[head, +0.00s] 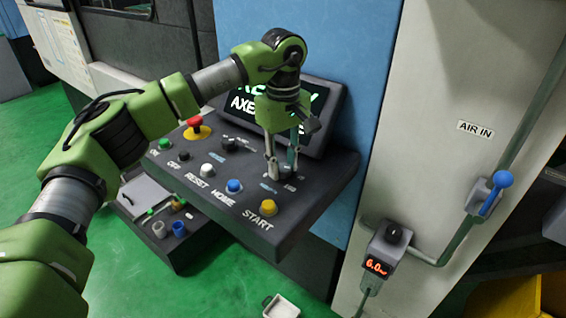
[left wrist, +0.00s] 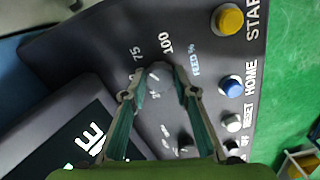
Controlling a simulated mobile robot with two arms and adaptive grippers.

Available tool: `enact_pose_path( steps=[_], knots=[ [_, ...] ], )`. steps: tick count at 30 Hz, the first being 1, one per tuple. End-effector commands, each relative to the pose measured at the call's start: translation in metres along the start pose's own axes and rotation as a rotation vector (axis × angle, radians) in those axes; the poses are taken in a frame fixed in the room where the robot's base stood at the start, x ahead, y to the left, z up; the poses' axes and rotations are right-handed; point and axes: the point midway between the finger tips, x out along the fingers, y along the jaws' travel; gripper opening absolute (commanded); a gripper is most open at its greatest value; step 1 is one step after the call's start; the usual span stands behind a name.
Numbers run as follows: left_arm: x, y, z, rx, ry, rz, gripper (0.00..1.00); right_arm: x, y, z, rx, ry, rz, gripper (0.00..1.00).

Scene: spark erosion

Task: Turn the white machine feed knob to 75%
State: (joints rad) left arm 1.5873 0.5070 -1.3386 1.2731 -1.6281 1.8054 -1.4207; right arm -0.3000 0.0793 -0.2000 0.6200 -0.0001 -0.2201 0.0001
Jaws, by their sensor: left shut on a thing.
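The feed knob (left wrist: 158,69) is dark and sits on the sloping dark control panel (head: 313,200). In the left wrist view it lies between my left fingertips, beside the printed "FEED %", "75" and "100". The gripper also shows in the left wrist view (left wrist: 159,94), shut on the knob from both sides. My right gripper is not in view.
A yellow START button (head: 268,207) and a blue HOME button (head: 234,186) stand near the gripper. A black selector (head: 233,144) and red emergency stop (head: 195,124) lie to the left. The tilted screen (head: 325,115) rises close behind the fingers.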

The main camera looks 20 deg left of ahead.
Motion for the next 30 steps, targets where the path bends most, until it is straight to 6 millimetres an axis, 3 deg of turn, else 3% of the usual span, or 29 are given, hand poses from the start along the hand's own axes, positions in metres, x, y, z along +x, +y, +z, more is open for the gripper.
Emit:
enact_pose_path(
  steps=[9, 10, 12, 23, 30],
  knots=[
    [-0.003, 0.001, -0.001, -0.002, 0.002, 0.008, 0.06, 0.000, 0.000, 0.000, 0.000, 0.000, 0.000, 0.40],
    [-0.003, 0.001, -0.001, -0.002, 0.002, 0.008, 0.30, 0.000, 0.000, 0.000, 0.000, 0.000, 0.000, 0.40],
    [-0.003, 0.001, -0.001, -0.002, 0.002, 0.007, 0.44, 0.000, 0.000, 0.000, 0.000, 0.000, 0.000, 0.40],
    [-0.003, 0.001, 0.000, -0.001, 0.001, 0.003, 0.44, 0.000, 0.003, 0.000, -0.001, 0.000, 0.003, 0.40],
    [-0.038, 0.002, 0.000, -0.001, 0.002, 0.008, 0.44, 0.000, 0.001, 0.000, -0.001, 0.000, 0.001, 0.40]
  ],
)
